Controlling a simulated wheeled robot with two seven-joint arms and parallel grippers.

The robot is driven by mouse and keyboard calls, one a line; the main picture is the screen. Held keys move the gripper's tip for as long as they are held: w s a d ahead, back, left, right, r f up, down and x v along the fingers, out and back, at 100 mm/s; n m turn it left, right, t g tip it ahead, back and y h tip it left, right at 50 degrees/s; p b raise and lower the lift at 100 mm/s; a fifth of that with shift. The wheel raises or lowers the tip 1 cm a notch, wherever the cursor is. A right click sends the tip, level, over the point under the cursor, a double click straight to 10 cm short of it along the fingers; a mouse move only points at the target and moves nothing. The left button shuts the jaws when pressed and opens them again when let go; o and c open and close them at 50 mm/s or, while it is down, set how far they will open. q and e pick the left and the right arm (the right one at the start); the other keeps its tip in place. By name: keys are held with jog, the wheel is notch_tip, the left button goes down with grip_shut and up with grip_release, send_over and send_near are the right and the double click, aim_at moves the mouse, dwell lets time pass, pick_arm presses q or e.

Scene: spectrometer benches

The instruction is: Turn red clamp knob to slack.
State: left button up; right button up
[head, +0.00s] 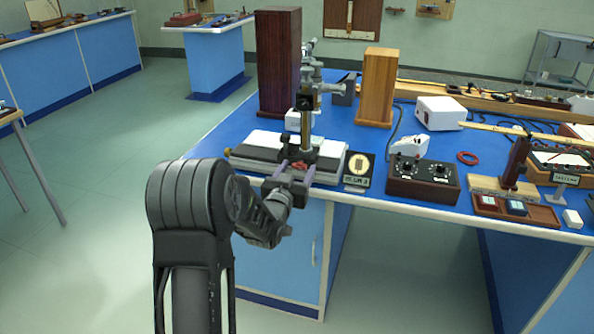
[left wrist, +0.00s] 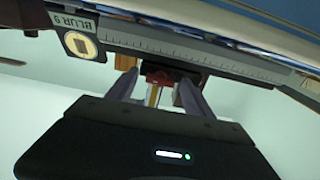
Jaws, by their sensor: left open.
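The red clamp knob (head: 299,165) is at the front of the instrument's base, low on the vertical stand (head: 305,124). In the left wrist view a dark red part, seemingly the knob (left wrist: 158,72), shows between the fingertips. My left gripper (head: 291,172) reaches in from the front edge of the bench. Its two fingers (left wrist: 157,88) are open, one on each side of the knob. I cannot tell whether either finger touches it. The knob's far side is hidden. My right gripper is in neither view.
A labelled plate with a gold disc (head: 358,167) stands just right of the gripper. A brown control box (head: 422,181) is farther right. Tall dark red (head: 279,60) and light wooden (head: 377,88) blocks stand behind.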

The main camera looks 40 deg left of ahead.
pick_arm(q)
jog(key=shift+c, duration=0.6)
grip_shut()
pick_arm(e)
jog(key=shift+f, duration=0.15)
